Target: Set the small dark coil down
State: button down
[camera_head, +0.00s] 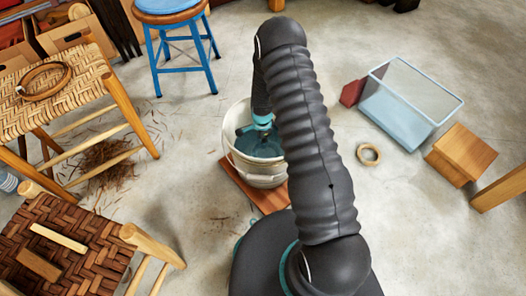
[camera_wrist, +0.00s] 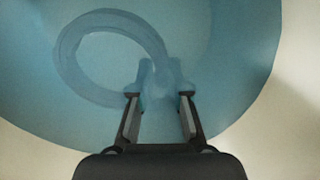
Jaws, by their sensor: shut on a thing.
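My gripper (camera_head: 258,124) reaches down into a white bucket (camera_head: 263,177) of blue-green water. In the wrist view my gripper (camera_wrist: 160,92) has its fingertips under the water, shut on the edge of a coil (camera_wrist: 69,62). The coil is a ring tinted blue by the water, so its true colour cannot be told. It extends up and left from the fingertips. Whether it touches the bucket's bottom cannot be told. The coil does not show clearly in the head view.
The bucket stands on a reddish board (camera_head: 237,184). A brown coil (camera_head: 44,81) lies on a woven seat (camera_head: 85,75). A pale ring (camera_head: 368,154) lies on the floor near a clear tub (camera_head: 410,105) and wooden box (camera_head: 461,154). A blue stool (camera_head: 172,12) stands behind.

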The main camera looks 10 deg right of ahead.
aim_at(262, 153)
jog(key=shift+f, duration=2.7)
jog(key=shift+f+b, duration=0.1)
jog(key=shift+b, duration=0.2)
jog(key=c, duration=1.2)
grip_release()
jog(key=shift+o, duration=0.2)
